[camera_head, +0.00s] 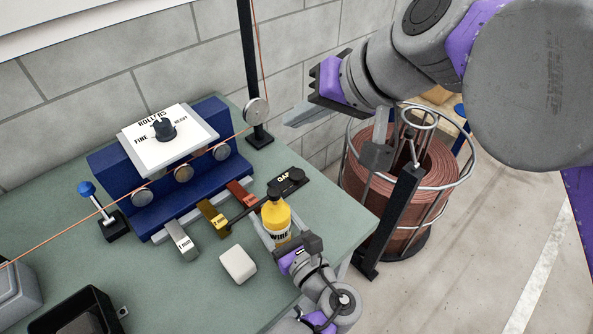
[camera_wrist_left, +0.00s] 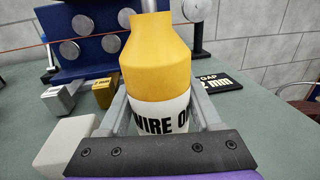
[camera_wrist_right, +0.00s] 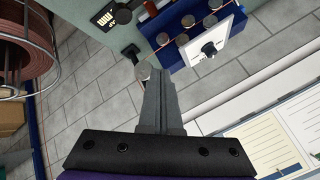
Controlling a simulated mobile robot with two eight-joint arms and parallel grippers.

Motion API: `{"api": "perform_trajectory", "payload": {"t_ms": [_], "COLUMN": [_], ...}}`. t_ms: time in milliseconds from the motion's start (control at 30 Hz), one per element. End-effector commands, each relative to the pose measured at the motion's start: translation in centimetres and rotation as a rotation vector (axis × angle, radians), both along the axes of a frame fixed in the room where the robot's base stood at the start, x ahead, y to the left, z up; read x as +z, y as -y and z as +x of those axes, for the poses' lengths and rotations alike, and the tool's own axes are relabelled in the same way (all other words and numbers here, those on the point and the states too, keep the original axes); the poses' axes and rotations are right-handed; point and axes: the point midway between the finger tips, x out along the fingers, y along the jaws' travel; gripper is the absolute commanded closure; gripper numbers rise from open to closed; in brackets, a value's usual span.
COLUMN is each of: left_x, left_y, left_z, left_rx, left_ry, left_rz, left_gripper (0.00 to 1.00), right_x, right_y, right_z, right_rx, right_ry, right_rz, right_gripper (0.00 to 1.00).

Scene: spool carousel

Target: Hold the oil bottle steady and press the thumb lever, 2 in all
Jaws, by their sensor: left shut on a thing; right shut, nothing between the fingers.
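The oil bottle (camera_head: 275,216) is yellow with a white "WIRE O..." label and stands upright near the bench's right edge. A black part with a thin dark bar (camera_head: 244,211) reaching left shows at its top; I cannot tell which part is the thumb lever. My left gripper (camera_head: 277,232) is shut on the bottle's lower body, a finger on each side. The bottle's top is cut off in the left wrist view (camera_wrist_left: 157,65). My right gripper (camera_head: 297,117) is shut and empty, raised above and behind the bottle, apart from it.
A blue roller unit (camera_head: 195,170) with a white dial plate stands behind. Grey, yellow and red blocks, a white block (camera_head: 238,264) and a black "GAP" plate (camera_head: 291,181) lie nearby. A wire coil in a basket (camera_head: 400,190) stands right of the bench. Copper wire crosses the rollers.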

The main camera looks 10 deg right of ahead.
Motion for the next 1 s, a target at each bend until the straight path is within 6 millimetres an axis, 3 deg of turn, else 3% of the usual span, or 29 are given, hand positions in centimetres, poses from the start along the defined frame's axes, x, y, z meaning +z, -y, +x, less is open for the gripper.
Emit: {"api": "perform_trajectory", "payload": {"t_ms": [567,1000], "left_x": [0.0,0.0], "left_y": [0.0,0.0], "left_z": [0.0,0.0], "left_rx": [0.000,0.000], "left_ry": [0.000,0.000], "left_rz": [0.000,0.000], "left_gripper": [1.00,1.00], "right_x": [-0.5,-6.0], "right_y": [0.3,0.3], "right_z": [-0.1,-0.1], "right_rx": [-0.040,-0.040], "right_ry": [0.014,0.014], "right_rz": [0.033,0.031], "right_gripper": [1.00,1.00]}}
